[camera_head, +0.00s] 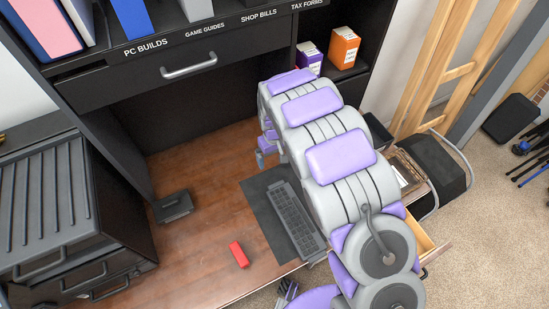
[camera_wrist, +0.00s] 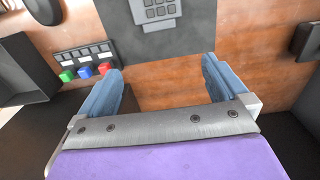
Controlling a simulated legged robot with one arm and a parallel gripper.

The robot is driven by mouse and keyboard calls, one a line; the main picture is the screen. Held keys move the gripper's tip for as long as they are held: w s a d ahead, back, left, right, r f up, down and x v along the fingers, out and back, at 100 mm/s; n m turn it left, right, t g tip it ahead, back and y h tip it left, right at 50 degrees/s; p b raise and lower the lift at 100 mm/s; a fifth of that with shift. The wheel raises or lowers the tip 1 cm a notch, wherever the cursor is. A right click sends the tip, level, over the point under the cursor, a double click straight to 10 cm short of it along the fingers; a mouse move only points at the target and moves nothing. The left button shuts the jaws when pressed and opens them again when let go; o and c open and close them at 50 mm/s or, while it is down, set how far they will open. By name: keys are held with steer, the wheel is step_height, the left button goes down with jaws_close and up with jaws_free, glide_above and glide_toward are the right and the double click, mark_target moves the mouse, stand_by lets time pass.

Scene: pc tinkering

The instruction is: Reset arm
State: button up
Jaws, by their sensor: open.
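My gripper (camera_wrist: 162,72) is in the wrist view, with its two blue-grey fingers spread apart. Nothing is between the fingers; only the brown wooden desk (camera_wrist: 168,88) shows beyond them. In the head view my grey and purple arm reaches over the desk's right side, and the arm mostly hides the gripper there. A dark keyboard (camera_head: 293,216) lies on a dark mat (camera_head: 262,204) beside my arm. The keyboard's key block (camera_wrist: 156,10) also shows at the top of the wrist view, apart from the fingers.
A red block (camera_head: 239,254) and a small black box (camera_head: 173,206) lie on the desk. A pull-out drawer (camera_head: 432,249) stands open at the right. A shelf with a handled drawer (camera_head: 188,67) overhangs the back.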

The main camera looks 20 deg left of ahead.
stand_by(0.4)
steer(key=s+d+r+m, duration=0.3)
steer(key=d+r, duration=0.6)
steer(key=d, duration=0.3)
steer(key=s+d+r+m, duration=0.3)
steer(key=d+r, duration=0.6)
steer(key=d, duration=0.2)
steer(key=s+d+r+m, duration=0.1)
steer(key=s+d, duration=0.3)
steer(key=s, duration=0.4)
steer(key=s+d+r+m+g+b, duration=0.1)
steer(key=s+d+r, duration=0.2)
steer(key=s, duration=0.5)
steer(key=s+d+r+m, duration=0.2)
steer(key=s+d, duration=0.3)
steer(key=s, duration=0.3)
steer(key=shift+s+g, duration=0.3)
steer(key=shift+s, duration=0.05)
